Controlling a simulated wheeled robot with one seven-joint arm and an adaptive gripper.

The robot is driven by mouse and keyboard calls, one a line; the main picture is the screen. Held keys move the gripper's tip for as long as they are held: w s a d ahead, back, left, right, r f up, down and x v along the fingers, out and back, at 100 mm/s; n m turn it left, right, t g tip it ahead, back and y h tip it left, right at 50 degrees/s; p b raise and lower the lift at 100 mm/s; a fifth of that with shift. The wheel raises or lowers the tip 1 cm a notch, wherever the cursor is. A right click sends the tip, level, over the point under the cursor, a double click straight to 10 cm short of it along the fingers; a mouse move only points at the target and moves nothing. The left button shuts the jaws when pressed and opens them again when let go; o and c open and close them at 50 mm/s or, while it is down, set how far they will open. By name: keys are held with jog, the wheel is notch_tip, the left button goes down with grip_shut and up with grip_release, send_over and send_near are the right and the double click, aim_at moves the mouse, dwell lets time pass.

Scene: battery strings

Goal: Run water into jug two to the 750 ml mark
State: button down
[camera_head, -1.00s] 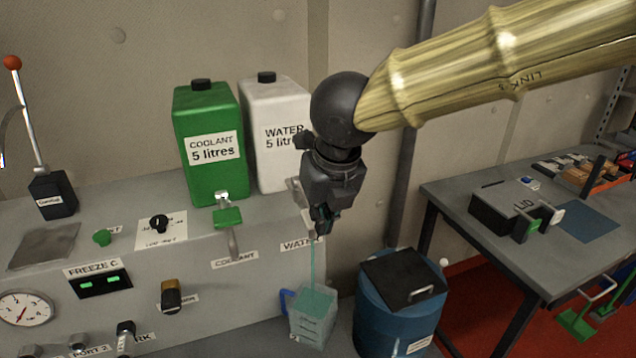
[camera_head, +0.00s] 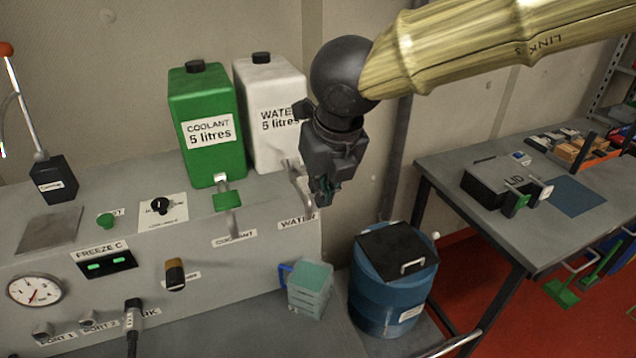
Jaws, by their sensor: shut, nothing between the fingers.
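The jug (camera_head: 309,292) is a clear, teal-tinted container with dark marks and a blue handle (camera_head: 284,273). It stands on the lower ledge below the WATER label (camera_head: 297,222). Its marks are too small to read, and I cannot tell the exact water level or the jug's number. The white WATER tank (camera_head: 270,115) stands above, with its pale tap (camera_head: 301,186) partly hidden by my gripper. My gripper (camera_head: 321,202) is shut and empty, pointing down beside this tap and above the jug. No water stream shows.
A green COOLANT tank (camera_head: 208,135) with a green tap (camera_head: 228,199) stands left of the water tank. A blue bin (camera_head: 388,300) with a dark lid is right of the jug. A grey workbench (camera_head: 440,180) carries a LID box (camera_head: 492,183).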

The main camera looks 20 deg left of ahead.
jog(key=b+v, duration=0.3)
jog(key=v, duration=0.7)
jog(key=shift+s+d, duration=0.15)
jog(key=shift+d, duration=0.05)
